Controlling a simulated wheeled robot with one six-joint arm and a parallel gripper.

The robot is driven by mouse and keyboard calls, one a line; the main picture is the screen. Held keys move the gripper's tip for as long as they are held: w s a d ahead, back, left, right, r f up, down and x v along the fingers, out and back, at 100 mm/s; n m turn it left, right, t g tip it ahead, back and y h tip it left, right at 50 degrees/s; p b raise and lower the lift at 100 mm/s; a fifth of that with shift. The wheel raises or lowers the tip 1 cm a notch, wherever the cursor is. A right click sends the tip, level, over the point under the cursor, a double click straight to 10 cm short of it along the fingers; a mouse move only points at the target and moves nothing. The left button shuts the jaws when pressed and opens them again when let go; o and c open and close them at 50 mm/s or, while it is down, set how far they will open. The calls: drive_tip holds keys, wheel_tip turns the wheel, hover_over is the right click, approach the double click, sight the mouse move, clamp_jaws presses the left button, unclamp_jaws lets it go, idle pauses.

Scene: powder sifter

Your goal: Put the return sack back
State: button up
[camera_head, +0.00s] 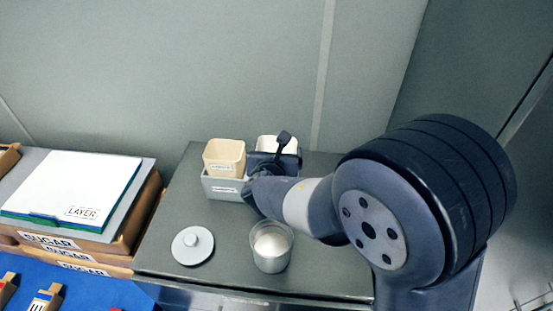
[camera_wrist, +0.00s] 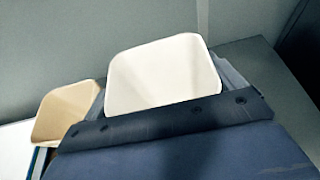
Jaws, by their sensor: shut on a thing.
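A white, open-topped sack (camera_head: 266,143) is at the back of the grey cabinet top, at the right part of a grey holder (camera_head: 222,188) with a label. My gripper (camera_head: 280,158) is shut on it and hides most of it in the head view. In the wrist view the white sack (camera_wrist: 163,72) stands mouth up behind the dark bar of my gripper (camera_wrist: 165,122). I cannot read a return label on it, and whether its base touches the holder is hidden. A tan, labelled open container (camera_head: 224,156) stands in the holder's left part.
A round grey lid (camera_head: 193,246) and a clear cup with white powder (camera_head: 271,247) sit at the front of the cabinet top (camera_head: 160,240). A white LAYER board (camera_head: 70,187) lies on stacked SUGAR boxes (camera_head: 75,243) to the left. A wall stands close behind.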

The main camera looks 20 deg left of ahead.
drive_tip(key=shift+f, duration=1.05)
drive_tip(key=shift+f, duration=0.15)
drive_tip(key=o, duration=1.1)
drive_tip(key=v, duration=1.2)
drive_tip(key=shift+b, duration=0.4)
drive_tip(key=shift+a, duration=0.1)
